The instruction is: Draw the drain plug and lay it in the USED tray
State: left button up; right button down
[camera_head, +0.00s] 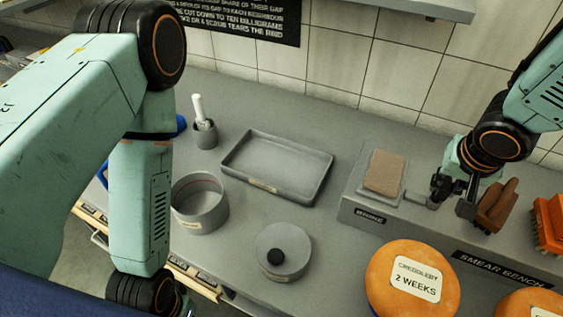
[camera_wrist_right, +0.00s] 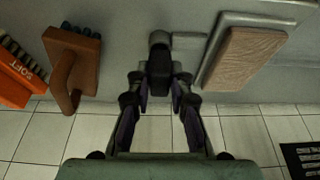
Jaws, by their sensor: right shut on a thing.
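My right gripper (camera_head: 452,196) is over the raised bench at the right. In the right wrist view its two fingers (camera_wrist_right: 159,82) close on a small dark thing (camera_wrist_right: 159,62). I cannot tell whether this is the drain plug, as the fingers hide much of it. A grey block lies beside it. A shallow grey rectangular tray (camera_head: 325,168) stands empty on the lower counter; its front label is too small to read, so I cannot confirm it is the USED tray. My left arm crosses the left side, its gripper out of view.
A brown slab (camera_head: 385,172) lies left of my right gripper; a brown brush (camera_head: 496,205) stands right of it. A grey round pot (camera_head: 200,222), a knobbed grey disc (camera_head: 296,262) and a small cup (camera_head: 205,136) surround the tray. An orange cheese wheel (camera_head: 385,283) is in front.

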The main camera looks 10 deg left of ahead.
aim_at(447, 179)
jog(key=shift+r+p, duration=1.55)
jog(key=shift+r, duration=0.2)
jog(key=shift+r+p, duration=1.4)
jog(key=shift+r, duration=0.15)
jog(key=shift+f, duration=0.15)
jog(key=shift+w+a, duration=0.1)
jog(key=shift+a, duration=0.05)
